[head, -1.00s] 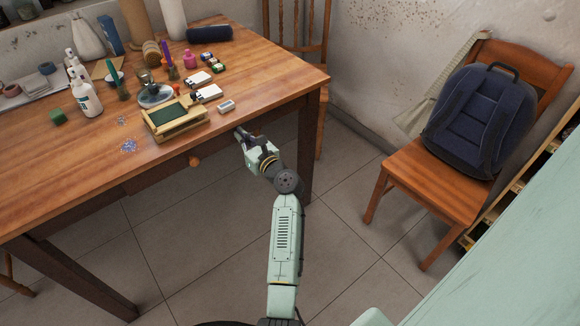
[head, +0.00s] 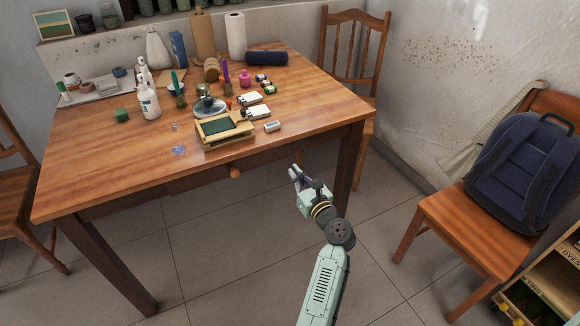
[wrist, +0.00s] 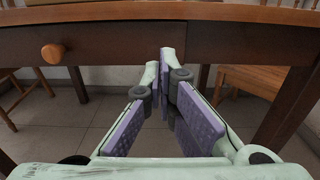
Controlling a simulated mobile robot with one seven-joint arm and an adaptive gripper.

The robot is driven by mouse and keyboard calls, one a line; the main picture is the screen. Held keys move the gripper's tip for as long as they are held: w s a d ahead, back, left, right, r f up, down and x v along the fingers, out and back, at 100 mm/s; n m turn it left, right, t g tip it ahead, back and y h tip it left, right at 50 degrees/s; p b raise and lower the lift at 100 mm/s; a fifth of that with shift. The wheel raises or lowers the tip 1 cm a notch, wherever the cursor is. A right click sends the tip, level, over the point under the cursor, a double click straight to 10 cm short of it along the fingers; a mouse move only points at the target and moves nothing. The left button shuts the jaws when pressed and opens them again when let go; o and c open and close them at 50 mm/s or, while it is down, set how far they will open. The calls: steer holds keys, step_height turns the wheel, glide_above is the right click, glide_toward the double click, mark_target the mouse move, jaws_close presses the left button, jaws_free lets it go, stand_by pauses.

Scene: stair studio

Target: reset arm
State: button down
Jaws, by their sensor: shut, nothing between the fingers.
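My gripper (head: 295,174) is in front of the wooden table's (head: 100,178) near edge, toward its right corner, apart from it and below the tabletop. In the wrist view my gripper (wrist: 166,60) has its purple-padded fingers together at the tips, with nothing between them. The table's drawer front (wrist: 110,42) with a round wooden knob (wrist: 53,53) lies beyond the fingers in that view. My arm reaches up from the bottom of the head view.
The tabletop holds a wooden box with a green top (head: 225,130), a white bottle (head: 149,98) and several small items. A chair (head: 440,215) with a dark blue backpack (head: 520,165) stands at the right. Another chair (head: 350,60) stands behind the table. Tiled floor (head: 240,265) is open in front.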

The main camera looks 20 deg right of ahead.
steer(key=s, duration=0.5)
steer(key=shift+d+b, duration=0.1)
steer(key=shift+b, duration=0.2)
